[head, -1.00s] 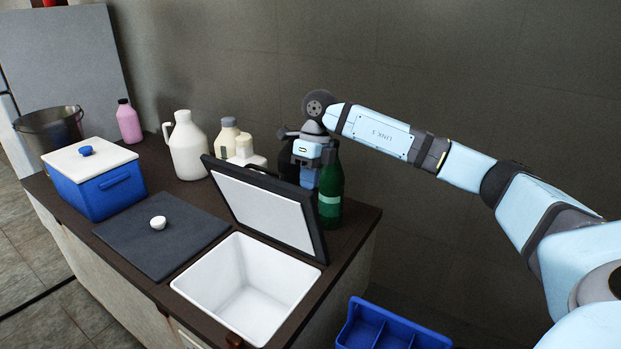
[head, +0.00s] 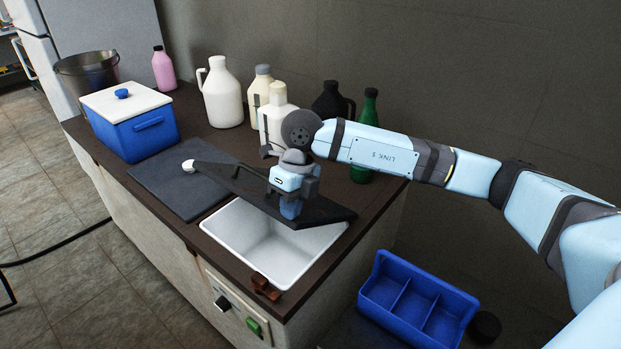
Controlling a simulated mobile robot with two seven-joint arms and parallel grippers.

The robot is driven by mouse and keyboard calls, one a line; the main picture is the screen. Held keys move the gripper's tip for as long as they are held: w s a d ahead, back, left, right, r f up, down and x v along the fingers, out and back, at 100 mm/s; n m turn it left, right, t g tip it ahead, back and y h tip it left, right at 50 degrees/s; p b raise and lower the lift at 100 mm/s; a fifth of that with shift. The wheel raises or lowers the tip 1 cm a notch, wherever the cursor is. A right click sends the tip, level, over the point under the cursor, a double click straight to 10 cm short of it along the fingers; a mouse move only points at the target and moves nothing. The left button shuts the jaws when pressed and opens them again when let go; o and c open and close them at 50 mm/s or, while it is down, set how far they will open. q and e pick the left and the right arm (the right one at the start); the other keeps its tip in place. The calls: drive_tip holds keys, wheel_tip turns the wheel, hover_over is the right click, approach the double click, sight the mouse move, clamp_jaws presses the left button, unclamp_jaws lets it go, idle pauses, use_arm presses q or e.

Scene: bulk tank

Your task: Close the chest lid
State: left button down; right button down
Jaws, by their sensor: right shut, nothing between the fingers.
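The chest is the white basin (head: 262,246) set into the dark counter. Its dark lid (head: 222,177) is tilted low over the back of the opening, partly closed, and the front of the basin still shows. My right gripper (head: 291,208) is at the lid's upper side, pointing down, shut with nothing in it. The gripper hides part of the lid, and I cannot tell exactly where they touch. My left gripper is not in view.
A dark mat (head: 180,188) with a small white knob-like item (head: 188,166) lies left of the basin. A blue cooler (head: 133,128), white jugs (head: 222,95) and a green bottle (head: 367,122) stand on the counter. A blue divided caddy (head: 415,302) stands low at right.

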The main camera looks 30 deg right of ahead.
use_arm(q)
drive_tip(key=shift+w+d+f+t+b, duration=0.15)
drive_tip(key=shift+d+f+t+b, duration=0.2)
drive_tip(key=shift+b, duration=1.75)
use_arm(e)
drive_tip(key=s+a+f, duration=0.2)
drive_tip(key=a+f, duration=0.3)
drive_tip(key=f, duration=0.5)
drive_tip(key=shift+a+f, duration=0.15)
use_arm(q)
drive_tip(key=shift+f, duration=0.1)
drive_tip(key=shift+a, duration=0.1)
use_arm(e)
drive_tip(key=shift+w, duration=0.1)
